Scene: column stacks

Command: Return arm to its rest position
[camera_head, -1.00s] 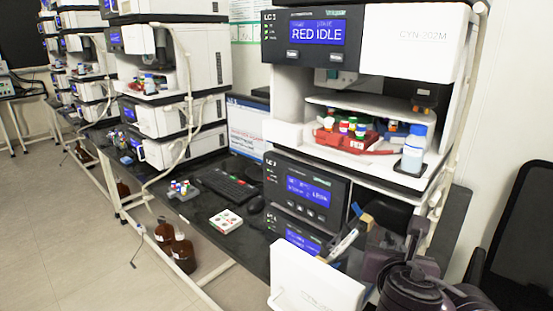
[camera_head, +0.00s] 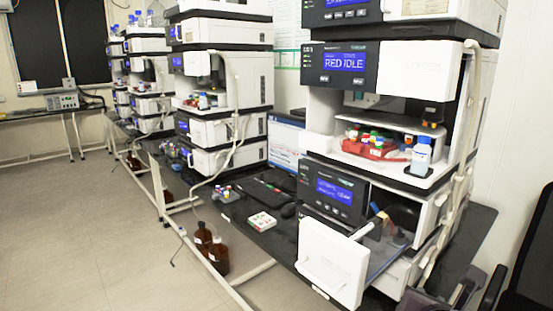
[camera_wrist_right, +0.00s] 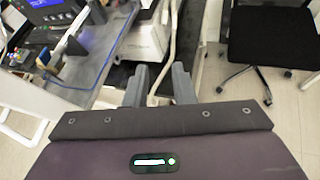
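My right gripper (camera_wrist_right: 160,84) shows in the right wrist view with its two grey fingers apart and nothing between them. It is beyond the right side of the instrument stack, over the bench edge and floor. My left gripper is in neither view.
A white-fronted drawer (camera_head: 333,262) stands pulled out of the near stack. A red vial rack (camera_head: 372,150) and a blue-capped bottle (camera_head: 421,155) sit on the shelf above. A black chair (camera_wrist_right: 272,38) stands right of the bench.

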